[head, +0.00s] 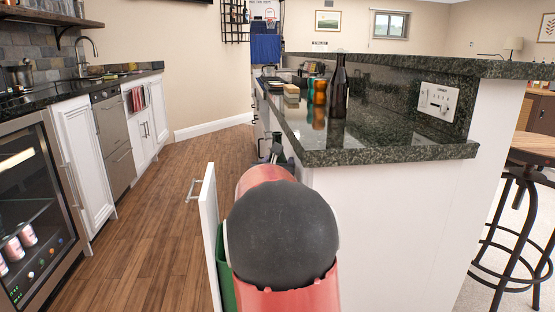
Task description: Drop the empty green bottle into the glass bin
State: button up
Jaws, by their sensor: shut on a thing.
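My red arm with its dark round joint fills the lower middle of the head view and hides most of my gripper (275,148). Small dark parts of the gripper show just above the arm, beside the counter's left side. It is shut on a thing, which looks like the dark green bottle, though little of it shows. A green bin (226,275) shows partly behind a pulled-out white front panel (209,240), low and left of my arm. The inside of the bin is hidden, and I cannot read any label on it.
A dark bottle (339,90) and orange-brown containers (319,92) stand on the dark stone counter (390,152). A glass-door fridge (30,215) and white cabinets (84,165) line the left. The wooden floor (150,190) between is clear. Bar stools (515,220) stand right.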

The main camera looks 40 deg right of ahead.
jog(key=shift+d+f, duration=0.1)
jog(key=shift+f, duration=0.05)
jog(key=o, duration=1.2)
jog(key=shift+s, duration=0.1)
jog(key=v, duration=0.4)
jog(key=b+v, duration=0.1)
jog(key=v, duration=0.3)
jog(key=shift+w, duration=0.3)
jog(key=shift+a, duration=0.25)
